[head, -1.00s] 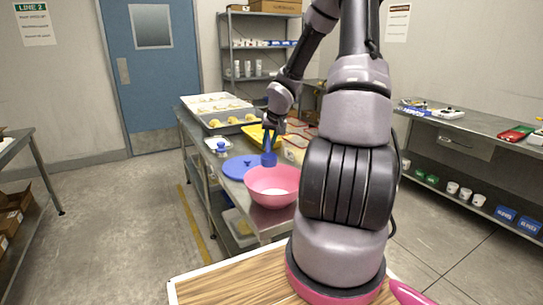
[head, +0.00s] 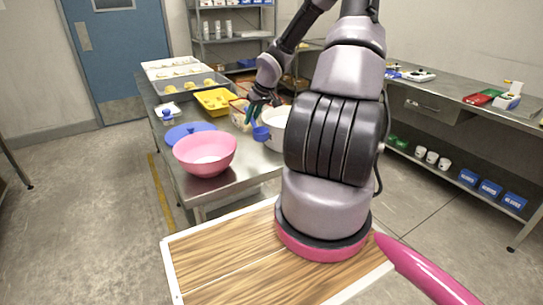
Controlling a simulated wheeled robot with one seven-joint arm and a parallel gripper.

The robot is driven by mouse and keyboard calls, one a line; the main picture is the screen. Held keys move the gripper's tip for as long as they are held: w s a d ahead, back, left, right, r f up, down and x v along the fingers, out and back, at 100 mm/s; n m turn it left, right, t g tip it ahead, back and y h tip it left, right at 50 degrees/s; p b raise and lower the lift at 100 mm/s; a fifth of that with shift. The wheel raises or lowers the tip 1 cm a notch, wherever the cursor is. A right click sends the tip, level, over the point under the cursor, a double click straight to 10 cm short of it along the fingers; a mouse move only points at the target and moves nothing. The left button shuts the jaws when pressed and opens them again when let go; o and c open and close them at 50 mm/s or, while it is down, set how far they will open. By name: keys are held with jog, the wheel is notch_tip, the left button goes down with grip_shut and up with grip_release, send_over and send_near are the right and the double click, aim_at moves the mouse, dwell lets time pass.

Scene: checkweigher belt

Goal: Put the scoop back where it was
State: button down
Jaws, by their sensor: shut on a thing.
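A blue scoop (head: 261,133) shows below my gripper (head: 258,108), with its cup end lowest. My gripper is shut on the scoop. They are at the left edge of a white pot or bowl (head: 275,128) on the steel table (head: 220,180); my arm partly hides that container. I cannot tell whether the scoop touches its rim. A pink bowl (head: 205,150) with white contents stands at the near end of the table, to the left of my gripper.
A blue round lid (head: 188,132) lies behind the pink bowl. A yellow tray (head: 214,102) and trays of dough (head: 188,86) stand farther back. A side counter (head: 445,90) runs along the right.

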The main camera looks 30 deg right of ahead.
notch_tip(320, 180, down, 6)
jog(key=shift+d, duration=0.1)
jog(key=shift+f, duration=1.75)
jog(key=c, duration=0.8)
grip_release()
jog(key=shift+f, duration=0.15)
jog(key=shift+o, duration=0.2)
